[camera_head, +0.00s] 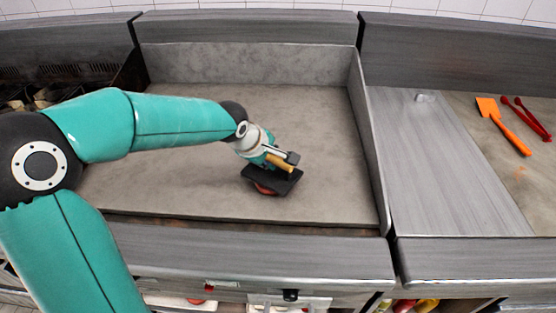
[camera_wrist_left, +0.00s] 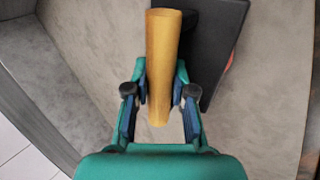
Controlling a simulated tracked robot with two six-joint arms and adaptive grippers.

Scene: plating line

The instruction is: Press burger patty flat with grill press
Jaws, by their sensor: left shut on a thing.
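The grill press (camera_head: 284,182) is a dark flat plate with a tan, rounded handle. My left gripper (camera_head: 279,163) is shut on the handle, and the plate sits low over the griddle surface. In the left wrist view the handle (camera_wrist_left: 162,70) stands between the two fingers of the gripper (camera_wrist_left: 160,105), with the dark plate (camera_wrist_left: 215,50) behind it. The reddish patty (camera_head: 265,189) shows only as a thin edge under the plate's left front side, and a sliver of it shows at the plate's right edge in the left wrist view. The press covers most of it.
The grey griddle (camera_head: 200,190) is otherwise bare, with raised walls at the back and right. A metal counter (camera_head: 430,170) lies to the right. On the surface beyond it are an orange spatula (camera_head: 503,126) and red tongs (camera_head: 530,118).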

